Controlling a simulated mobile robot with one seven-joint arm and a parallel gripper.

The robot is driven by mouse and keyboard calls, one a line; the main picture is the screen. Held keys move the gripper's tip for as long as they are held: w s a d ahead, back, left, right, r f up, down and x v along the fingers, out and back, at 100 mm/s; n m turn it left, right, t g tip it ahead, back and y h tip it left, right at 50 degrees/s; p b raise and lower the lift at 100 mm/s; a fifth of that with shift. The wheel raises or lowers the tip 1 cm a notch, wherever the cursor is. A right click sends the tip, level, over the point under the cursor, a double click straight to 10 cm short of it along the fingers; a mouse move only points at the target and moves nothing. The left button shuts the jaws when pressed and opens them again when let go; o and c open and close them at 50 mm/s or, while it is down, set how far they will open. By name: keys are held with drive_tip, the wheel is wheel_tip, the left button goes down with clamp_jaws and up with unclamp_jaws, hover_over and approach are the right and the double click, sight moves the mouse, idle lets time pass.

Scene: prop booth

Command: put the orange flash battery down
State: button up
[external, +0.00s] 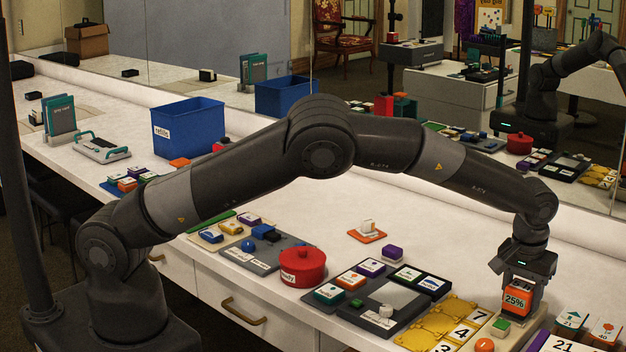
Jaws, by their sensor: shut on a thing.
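The battery is upright, beside the yellow numbered tiles (437,322). I cannot tell whether the battery's underside touches the surface.
A dark tray (405,318) with several labelled blocks and a red lidded pot (303,267) stand to the left. A blue bin (188,127) is farther back. The white counter behind the tray is mostly clear; a mirror runs along its back.

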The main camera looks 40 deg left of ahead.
sight(521, 287)
drive_tip(key=shift+f, duration=0.35)
drive_tip(key=o, duration=1.4)
drive_tip(key=r, duration=0.3)
drive_tip(key=s+r, duration=0.1)
drive_tip(key=r, duration=0.6)
drive_tip(key=shift+s+r, duration=0.2)
drive_tip(key=shift+r, duration=0.1)
